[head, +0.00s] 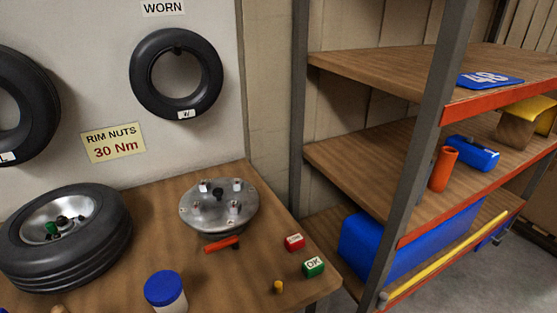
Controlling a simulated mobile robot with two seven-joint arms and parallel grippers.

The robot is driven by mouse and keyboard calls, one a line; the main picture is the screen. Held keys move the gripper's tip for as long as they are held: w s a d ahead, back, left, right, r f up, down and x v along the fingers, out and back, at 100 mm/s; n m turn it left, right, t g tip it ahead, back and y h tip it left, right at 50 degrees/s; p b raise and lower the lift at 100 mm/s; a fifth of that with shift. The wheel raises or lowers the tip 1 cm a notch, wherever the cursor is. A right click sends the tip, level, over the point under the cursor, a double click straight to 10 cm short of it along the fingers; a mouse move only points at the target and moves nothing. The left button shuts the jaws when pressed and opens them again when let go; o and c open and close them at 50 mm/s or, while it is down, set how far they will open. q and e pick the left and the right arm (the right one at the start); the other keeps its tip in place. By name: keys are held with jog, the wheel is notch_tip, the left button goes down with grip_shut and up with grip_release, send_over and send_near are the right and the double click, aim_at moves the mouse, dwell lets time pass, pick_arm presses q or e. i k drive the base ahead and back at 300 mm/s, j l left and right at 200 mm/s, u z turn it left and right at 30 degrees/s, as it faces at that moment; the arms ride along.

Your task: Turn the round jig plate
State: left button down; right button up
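The round jig plate (219,222) is a grey metal disc near the back right of the wooden table (170,262). Several upright metal posts or nuts stand on it, with a dark knob in the middle. An orange-red handle (222,245) shows at its front edge; whether it is joined to the plate I cannot tell. Neither of my grippers shows in the head view.
A wheel (66,236) lies at the left. A blue-lidded jar (165,290), a red block (294,242), a green OK block (313,267) and a small yellow piece (278,287) stand in front of the plate. A metal shelf rack (415,170) stands at the right.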

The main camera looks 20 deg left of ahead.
aim_at(217, 218)
jog(key=u, duration=1.2)
jog(key=i, duration=0.05)
